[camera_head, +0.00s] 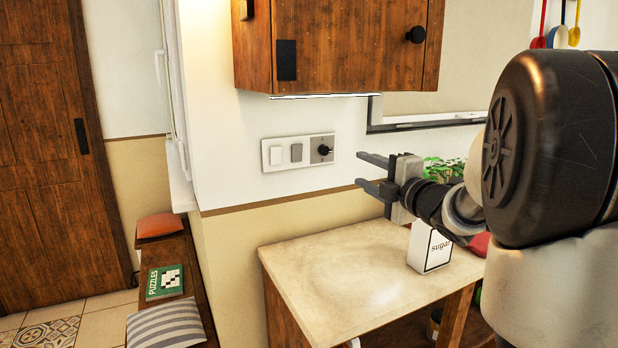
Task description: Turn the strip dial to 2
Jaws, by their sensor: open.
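A white wall strip (287,166) is fixed to the wall under the wooden cabinet. It carries two switches and, at its right end, a grey square plate with a black dial knob (324,150). The dial's markings are too small to read. My gripper (367,172) is open and empty, to the right of the dial and slightly lower. Its fingers point left toward the wall strip and appear apart from the dial.
A wooden cabinet (340,45) hangs above the strip. Below is a pale countertop (330,282) with a white sugar box (428,248) and a green plant (445,167) behind my arm. A bench with cushions and a puzzle book (165,282) stands at left.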

